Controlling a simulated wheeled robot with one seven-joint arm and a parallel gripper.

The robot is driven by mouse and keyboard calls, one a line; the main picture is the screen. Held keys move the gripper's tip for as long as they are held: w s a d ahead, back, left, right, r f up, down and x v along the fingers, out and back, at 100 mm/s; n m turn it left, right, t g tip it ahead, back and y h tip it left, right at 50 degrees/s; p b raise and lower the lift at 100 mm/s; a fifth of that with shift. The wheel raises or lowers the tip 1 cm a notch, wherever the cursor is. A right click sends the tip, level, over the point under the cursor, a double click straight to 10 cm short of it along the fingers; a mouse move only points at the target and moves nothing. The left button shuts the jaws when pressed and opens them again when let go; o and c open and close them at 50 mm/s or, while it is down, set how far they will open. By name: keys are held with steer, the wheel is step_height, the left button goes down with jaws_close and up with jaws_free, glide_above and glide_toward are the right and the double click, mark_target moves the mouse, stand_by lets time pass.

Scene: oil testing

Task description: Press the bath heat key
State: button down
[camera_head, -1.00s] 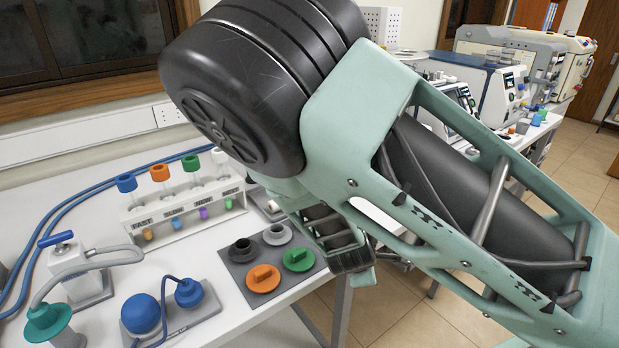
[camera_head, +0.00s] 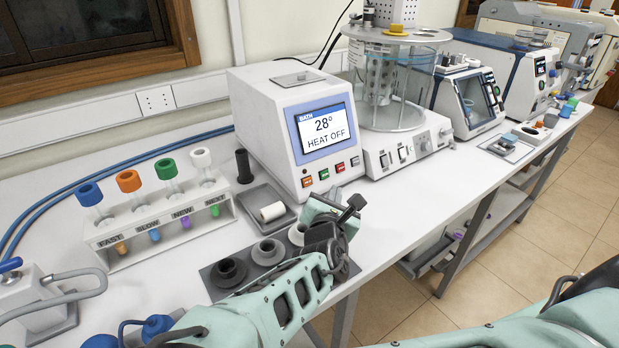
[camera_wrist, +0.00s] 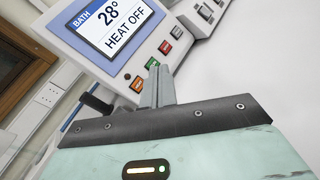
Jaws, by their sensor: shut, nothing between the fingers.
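The bath unit (camera_head: 262,130) is a white box. Its display reads BATH, 28°, HEAT OFF; the same display (camera_wrist: 112,22) fills the top of the wrist view. Below it is a row of keys: orange (camera_head: 307,182), green (camera_head: 323,174), red (camera_head: 340,167) and a pale one (camera_head: 355,161). Their labels are too small to read. My gripper (camera_wrist: 158,70) is shut and empty. In the wrist view its tips lie just below the green key (camera_wrist: 151,63); contact cannot be told. In the head view my gripper (camera_head: 326,202) is low in front of the panel.
A glass bath (camera_head: 392,95) stands right of the unit. A tube rack (camera_head: 160,228) stands at left. Bare tabletop lies right of my gripper.

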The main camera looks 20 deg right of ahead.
mark_target(308, 182)
steer(key=w+f+b, duration=0.1)
steer(key=w, duration=0.1)
steer(key=w+a+f+b, duration=0.1)
steer(key=w+b, duration=0.1)
steer(key=w+a+f+b, duration=0.1)
steer(key=w, duration=0.1)
steer(key=shift+w, duration=0.15)
steer(key=shift+w+a+f+b, duration=0.15)
steer(key=shift+w+a+b, duration=0.1)
steer(key=shift+w+b, duration=0.4)
steer(key=shift+w, duration=0.1)
stand_by(1.7)
steer(key=shift+w+a+f, duration=0.15)
steer(key=shift+w, duration=0.2)
